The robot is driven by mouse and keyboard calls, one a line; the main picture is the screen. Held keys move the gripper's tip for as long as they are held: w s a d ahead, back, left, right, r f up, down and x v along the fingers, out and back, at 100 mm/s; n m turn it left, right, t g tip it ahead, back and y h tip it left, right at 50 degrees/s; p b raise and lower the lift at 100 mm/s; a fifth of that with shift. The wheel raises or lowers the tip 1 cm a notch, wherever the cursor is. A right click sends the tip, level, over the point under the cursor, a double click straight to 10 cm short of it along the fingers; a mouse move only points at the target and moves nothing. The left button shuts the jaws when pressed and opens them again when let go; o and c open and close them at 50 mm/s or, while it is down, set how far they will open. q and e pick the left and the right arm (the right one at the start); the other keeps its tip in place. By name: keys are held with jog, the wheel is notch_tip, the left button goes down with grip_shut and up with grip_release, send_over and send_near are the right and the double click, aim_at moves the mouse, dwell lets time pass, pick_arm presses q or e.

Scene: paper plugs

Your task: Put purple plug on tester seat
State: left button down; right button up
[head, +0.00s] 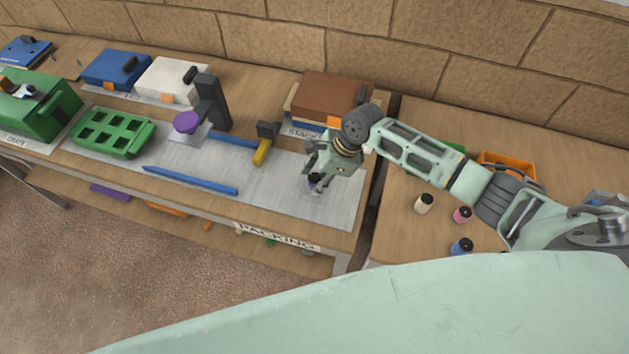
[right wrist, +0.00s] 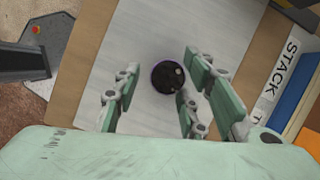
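The purple plug (head: 314,180) has a dark top and a purple rim and is at the grey mat near the front right of the packing table. My right gripper (head: 318,187) is low over the mat around it. In the right wrist view the plug (right wrist: 168,77) lies between the fingers of my right gripper (right wrist: 160,85), with a clear gap on the left and little on the right; the fingers look open. A dark post with a purple disc (head: 187,122) over a pale plate stands on the mat's left part. I cannot tell whether it is the tester seat. My left gripper is not in view.
Blue bars (head: 190,180) and a yellow-handled tool (head: 262,152) lie on the mat. A green tray (head: 110,133) stands left, a brown box (head: 331,96) behind. Cream (head: 424,203), pink (head: 461,214) and blue (head: 461,246) plugs stand on the right table.

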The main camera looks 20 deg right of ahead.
jog(key=c, duration=1)
jog(key=shift+o, duration=0.2)
jog(key=shift+r, duration=0.1)
